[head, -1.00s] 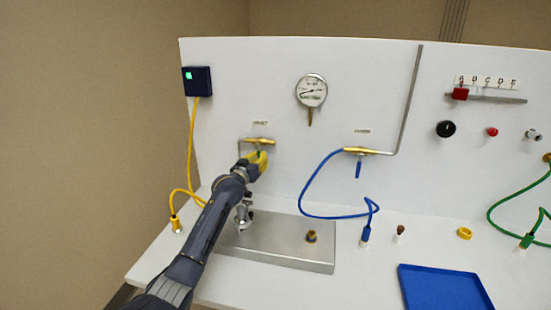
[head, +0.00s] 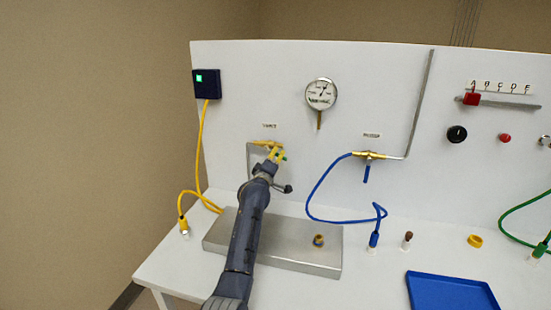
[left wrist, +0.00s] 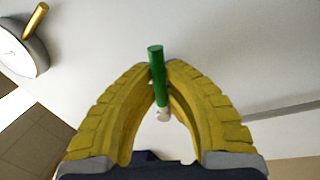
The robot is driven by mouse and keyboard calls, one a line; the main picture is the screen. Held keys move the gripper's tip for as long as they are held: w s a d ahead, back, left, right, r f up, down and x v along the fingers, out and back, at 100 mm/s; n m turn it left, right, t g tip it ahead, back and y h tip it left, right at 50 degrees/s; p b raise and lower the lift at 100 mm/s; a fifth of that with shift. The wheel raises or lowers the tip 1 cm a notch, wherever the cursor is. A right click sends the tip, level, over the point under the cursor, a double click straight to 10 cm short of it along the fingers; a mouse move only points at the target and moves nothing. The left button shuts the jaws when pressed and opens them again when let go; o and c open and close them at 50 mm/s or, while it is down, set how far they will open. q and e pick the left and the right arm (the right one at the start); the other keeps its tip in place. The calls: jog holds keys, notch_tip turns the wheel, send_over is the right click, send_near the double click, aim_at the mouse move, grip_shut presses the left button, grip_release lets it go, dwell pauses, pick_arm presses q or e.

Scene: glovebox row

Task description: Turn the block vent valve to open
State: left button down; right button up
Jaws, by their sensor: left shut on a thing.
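The brass vent valve (head: 262,143) is on the white upright panel, under a small label that seems to read VENT. Its green handle (left wrist: 157,76) shows in the left wrist view between the tips of my yellow fingers. My left gripper (head: 279,154) is at the valve in the head view, shut on the handle, with a bit of green showing by the fingertips. The fingers hide part of the valve, so the handle's exact angle is hard to read. My right gripper is in neither view.
A round gauge (head: 321,94) hangs right of the vent valve. A second brass valve (head: 370,155) with a blue handle and blue hose is further right. A metal block (head: 225,240) lies below my left arm. A blue tray (head: 450,292) is at front right.

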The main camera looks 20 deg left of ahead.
pick_arm(q)
jog(key=shift+d+r+n+y, duration=0.1)
jog(key=shift+r+n+y, duration=0.25)
jog(key=shift+n, duration=0.65)
jog(key=shift+d+r+n+y, duration=0.1)
jog(key=shift+r+n+y, duration=0.2)
jog(key=shift+n, duration=0.7)
jog(key=shift+d+r+n+y, duration=0.1)
jog(key=shift+r+n+y, duration=0.2)
jog(key=shift+n, duration=0.7)
jog(key=shift+r, duration=0.1)
jog(key=c, duration=1.4)
grip_release()
jog(key=shift+c, duration=0.2)
jog(key=v, duration=1.2)
jog(key=shift+a, duration=0.2)
